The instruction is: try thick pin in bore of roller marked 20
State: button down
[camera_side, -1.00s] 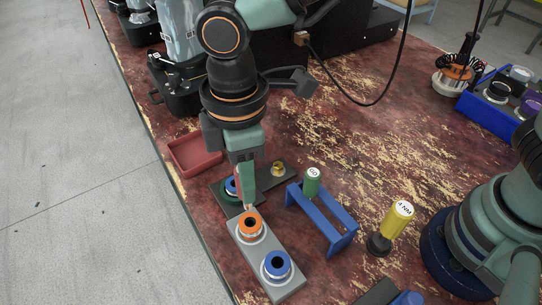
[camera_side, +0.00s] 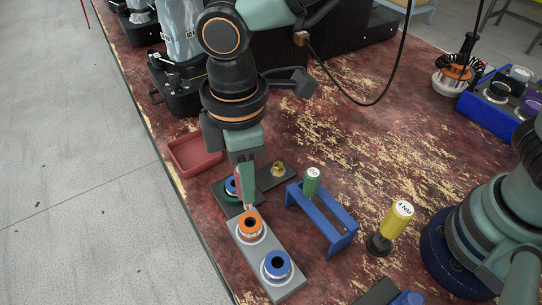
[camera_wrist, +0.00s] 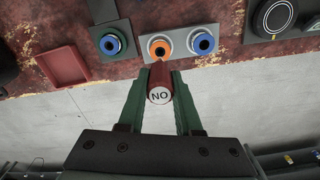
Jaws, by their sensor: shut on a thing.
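My gripper (camera_side: 246,203) is shut on a red-handled pin (camera_wrist: 159,80), whose white end cap reads "NO" in the wrist view. In the side view the pin's lower end is just above or at the orange-ringed roller (camera_side: 250,224); I cannot tell whether it has entered the bore. A blue-ringed roller (camera_side: 277,264) stands beside it on the same grey plate (camera_side: 261,246). A green-handled pin (camera_side: 312,182) marked "GO" stands in a blue rack (camera_side: 343,233). No "20" mark is legible.
A red tray (camera_side: 194,154) lies empty behind. A dark plate with a brass piece (camera_side: 278,169) is behind the rack. A yellow driver (camera_side: 396,220) marked "4 NM" stands at right. The table's edge runs close along the left of the plates.

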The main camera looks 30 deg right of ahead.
aim_at(248, 207)
jog(key=shift+f, duration=2.15)
jog(key=shift+f, duration=0.35)
jog(key=shift+r, duration=2.55)
jog(key=w+d+r+m, duration=0.1)
jog(key=w+d+m, duration=0.3)
jog(key=d, duration=0.4)
jog(key=w+d+m, duration=0.3)
jog(key=d, duration=0.4)
jog(key=d+m, duration=0.8)
jog(key=d, duration=0.9)
jog(key=shift+r, duration=0.45)
